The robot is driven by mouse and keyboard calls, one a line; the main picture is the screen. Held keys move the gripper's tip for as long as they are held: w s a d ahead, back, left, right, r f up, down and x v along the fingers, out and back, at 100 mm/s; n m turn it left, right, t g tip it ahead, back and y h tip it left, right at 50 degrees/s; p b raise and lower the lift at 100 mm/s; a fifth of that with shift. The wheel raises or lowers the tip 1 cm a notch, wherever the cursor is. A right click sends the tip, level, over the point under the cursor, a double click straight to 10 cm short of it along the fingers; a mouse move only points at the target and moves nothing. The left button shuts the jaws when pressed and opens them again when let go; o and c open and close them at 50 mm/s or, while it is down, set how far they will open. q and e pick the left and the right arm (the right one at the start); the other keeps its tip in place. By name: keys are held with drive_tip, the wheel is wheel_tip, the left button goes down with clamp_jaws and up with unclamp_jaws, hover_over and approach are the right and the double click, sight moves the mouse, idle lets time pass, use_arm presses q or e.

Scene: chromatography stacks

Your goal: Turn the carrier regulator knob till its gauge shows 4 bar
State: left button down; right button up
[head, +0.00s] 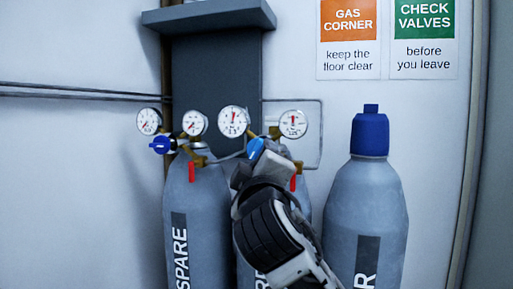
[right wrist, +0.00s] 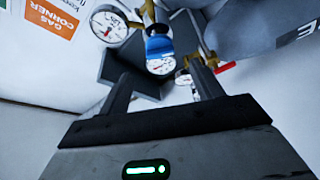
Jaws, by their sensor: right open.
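A light blue regulator knob (head: 255,149) sits below two white gauges, a left one (head: 233,121) and a right one (head: 293,124), on the middle cylinder. Both needles look near vertical, but the scale numbers are too small to read. My right gripper (head: 246,170) is just below this knob. In the right wrist view the blue knob (right wrist: 159,45) lies ahead, between the lines of the open, empty fingers (right wrist: 162,74); I cannot tell whether they touch it. The middle cylinder's label is mostly hidden behind my arm. My left gripper is not in view.
The left cylinder, marked SPARE (head: 205,215), carries a dark blue knob (head: 162,145), two gauges and a red lever (head: 191,172). Another red lever (head: 293,183) is close right of my gripper. A blue-capped cylinder (head: 385,200) stands at the right.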

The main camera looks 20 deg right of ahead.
sight(256, 152)
drive_tip(key=p+x, duration=0.1)
drive_tip(key=x, duration=0.5)
drive_tip(key=shift+w+d+r, duration=0.1)
drive_tip(key=shift+w+d, duration=0.05)
drive_tip(key=shift+w, duration=0.2)
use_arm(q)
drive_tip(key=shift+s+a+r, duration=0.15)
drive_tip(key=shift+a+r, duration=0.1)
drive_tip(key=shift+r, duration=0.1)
